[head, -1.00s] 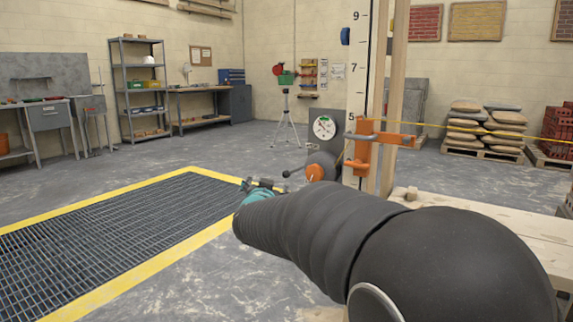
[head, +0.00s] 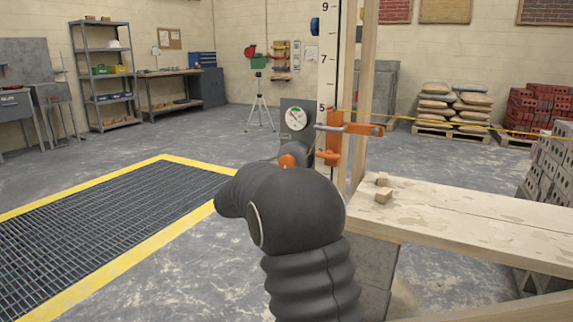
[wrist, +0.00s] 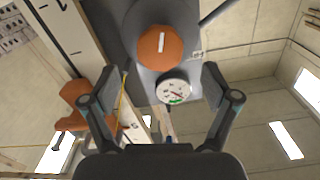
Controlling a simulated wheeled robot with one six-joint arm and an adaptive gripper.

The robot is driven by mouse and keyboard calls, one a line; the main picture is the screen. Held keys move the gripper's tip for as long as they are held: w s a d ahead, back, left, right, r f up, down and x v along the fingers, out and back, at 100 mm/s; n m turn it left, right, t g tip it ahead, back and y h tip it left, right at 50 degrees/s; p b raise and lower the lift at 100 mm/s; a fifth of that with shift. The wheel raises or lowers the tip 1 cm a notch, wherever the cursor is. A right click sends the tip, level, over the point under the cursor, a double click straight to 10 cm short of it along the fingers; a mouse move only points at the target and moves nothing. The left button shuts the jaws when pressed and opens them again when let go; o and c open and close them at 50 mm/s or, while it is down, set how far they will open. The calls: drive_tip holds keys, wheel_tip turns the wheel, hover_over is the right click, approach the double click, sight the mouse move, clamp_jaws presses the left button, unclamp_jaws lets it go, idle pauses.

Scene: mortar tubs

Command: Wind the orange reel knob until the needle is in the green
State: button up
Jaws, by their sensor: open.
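The orange reel knob (head: 287,161) shows just above my dark arm in the head view, partly covered by it. In the wrist view the round orange knob (wrist: 160,47) with a pale bar mark faces me. The white dial (head: 296,118) stands above the knob, with a green arc at its top. The dial (wrist: 174,91) appears upside down in the wrist view; its needle is too small to read surely. My gripper (wrist: 162,84) is open and empty, its fingers spread either side of the dial, apart from the knob. My arm hides the gripper in the head view.
An orange clamp (head: 333,142) and a tall marked staff (head: 327,70) stand right beside the reel. A plank bench (head: 450,215) with small wood blocks lies to the right. A yellow-edged floor grate (head: 100,230) lies left. A yellow line (head: 440,123) runs right from the staff.

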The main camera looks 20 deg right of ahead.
sight(286, 165)
drive_tip(key=shift+x, duration=3.05)
drive_tip(key=c, duration=1.2)
drive_tip(key=shift+m, duration=0.3)
drive_tip(key=m+b, duration=0.1)
drive_tip(key=m, duration=0.1)
drive_tip(key=shift+f+m+b, duration=0.1)
drive_tip(key=shift+m+b, duration=0.2)
drive_tip(key=shift+m, duration=0.1)
drive_tip(key=m+b, duration=0.2)
drive_tip(key=m, duration=0.1)
drive_tip(key=shift+m, duration=0.3)
drive_tip(key=m+b, duration=0.2)
drive_tip(key=m, duration=0.2)
drive_tip(key=shift+m+b, duration=0.3)
drive_tip(key=shift+b, duration=0.1)
